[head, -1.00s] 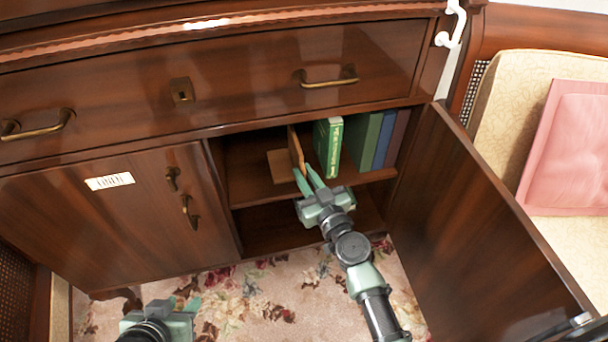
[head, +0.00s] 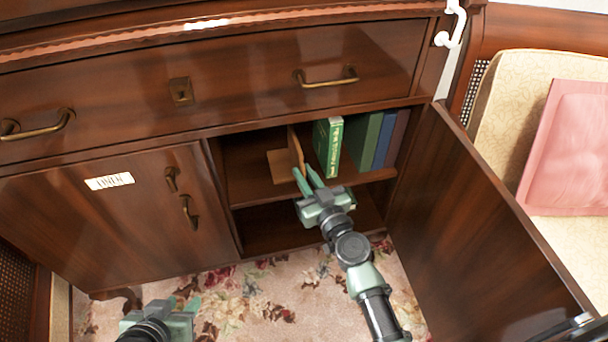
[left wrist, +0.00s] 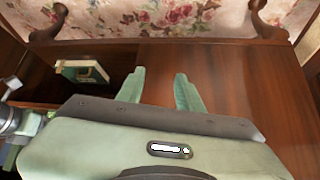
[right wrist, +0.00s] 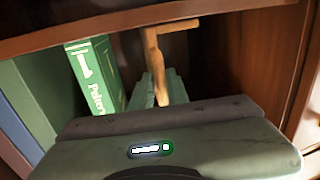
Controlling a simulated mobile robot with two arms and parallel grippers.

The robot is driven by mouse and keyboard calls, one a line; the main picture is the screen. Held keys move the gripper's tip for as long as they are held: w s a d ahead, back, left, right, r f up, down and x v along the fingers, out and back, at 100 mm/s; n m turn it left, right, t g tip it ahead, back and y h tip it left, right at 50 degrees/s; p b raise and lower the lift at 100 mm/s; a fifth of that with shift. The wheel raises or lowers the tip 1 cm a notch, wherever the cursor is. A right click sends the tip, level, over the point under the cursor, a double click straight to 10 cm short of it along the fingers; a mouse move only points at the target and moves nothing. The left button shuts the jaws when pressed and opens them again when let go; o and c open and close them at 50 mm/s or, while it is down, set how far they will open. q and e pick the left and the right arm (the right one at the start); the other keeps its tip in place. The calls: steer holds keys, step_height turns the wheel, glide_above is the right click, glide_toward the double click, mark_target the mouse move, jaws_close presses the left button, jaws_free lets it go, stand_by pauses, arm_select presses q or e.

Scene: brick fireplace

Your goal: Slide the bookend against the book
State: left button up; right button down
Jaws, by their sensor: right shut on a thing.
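The wooden bookend (head: 281,166) stands on the cabinet shelf, its upright panel facing the books and its flat base to the left. In the right wrist view the bookend's upright (right wrist: 153,60) is between the fingers. My right gripper (head: 308,181) is shut on the near edge of that upright. My left gripper (head: 183,306) is open and empty, low in front of the closed door.
Several more books (head: 365,140) stand right of the green book. The open cabinet door (head: 480,220) flanks my right arm. The shelf (head: 245,188) is bare left of the bookend. A closed door (head: 110,215) and drawer (head: 240,80) surround the opening.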

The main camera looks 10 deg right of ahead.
steer(key=shift+s+a+f, duration=0.1)
steer(key=shift+a+f, duration=0.05)
steer(key=shift+a, duration=0.15)
